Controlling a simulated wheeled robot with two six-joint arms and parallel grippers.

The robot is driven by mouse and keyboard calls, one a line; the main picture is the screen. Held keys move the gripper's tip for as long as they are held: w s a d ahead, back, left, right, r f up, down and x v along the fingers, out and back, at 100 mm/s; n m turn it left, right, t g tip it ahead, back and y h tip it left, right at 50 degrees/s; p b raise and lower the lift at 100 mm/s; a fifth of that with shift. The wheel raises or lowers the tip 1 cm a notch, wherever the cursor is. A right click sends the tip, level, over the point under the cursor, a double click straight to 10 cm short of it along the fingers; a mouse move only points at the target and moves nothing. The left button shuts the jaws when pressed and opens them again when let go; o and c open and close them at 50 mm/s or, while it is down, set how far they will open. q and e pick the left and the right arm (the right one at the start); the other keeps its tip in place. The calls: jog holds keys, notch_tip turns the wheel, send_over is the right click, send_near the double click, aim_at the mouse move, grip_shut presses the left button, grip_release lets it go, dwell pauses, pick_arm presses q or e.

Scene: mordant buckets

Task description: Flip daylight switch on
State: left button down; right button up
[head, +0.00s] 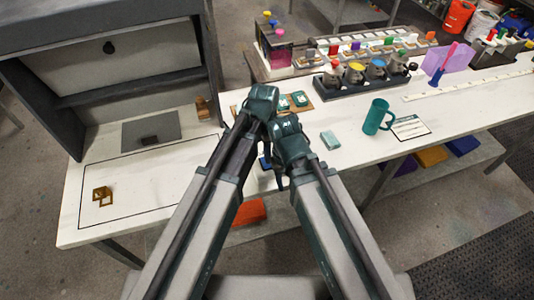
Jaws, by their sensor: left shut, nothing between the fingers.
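A light booth with a dark grey frame stands at the left, with a round dark knob (108,47) on its pale upper panel. A small dark block (149,140) sits on a grey plate (165,126) on the booth floor. I cannot tell which of these, if any, is the daylight switch; no label can be read. My arms are folded close together in the middle, over the bench front. My left gripper (279,180) is a small dark shape between the arms, shut and empty, well right of the booth. My right gripper cannot be made out behind the arm links.
The white bench (345,160) carries a teal mug (377,117), a pale card (410,127), a dark rack of jars (365,84) and a purple panel (448,57). A brass-coloured frame (102,196) lies at the bench's left. The outlined area in front of the booth is mostly clear.

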pick_arm(q)
jog(key=shift+s+f+b, duration=0.1)
jog(key=shift+f+b, duration=0.3)
jog(key=shift+f, duration=0.45)
pick_arm(e)
jog(key=shift+f, duration=0.8)
pick_arm(q)
jog(key=shift+s+f, duration=0.15)
jog(key=shift+f, duration=0.05)
jog(key=shift+r, duration=0.1)
pick_arm(e)
jog(key=shift+f, duration=0.15)
pick_arm(q)
jog(key=shift+w, duration=0.2)
jog(key=shift+w+a+r, duration=0.2)
jog(key=shift+w, duration=0.4)
pick_arm(e)
jog(key=shift+r, duration=0.3)
pick_arm(q)
jog(key=shift+r, duration=0.1)
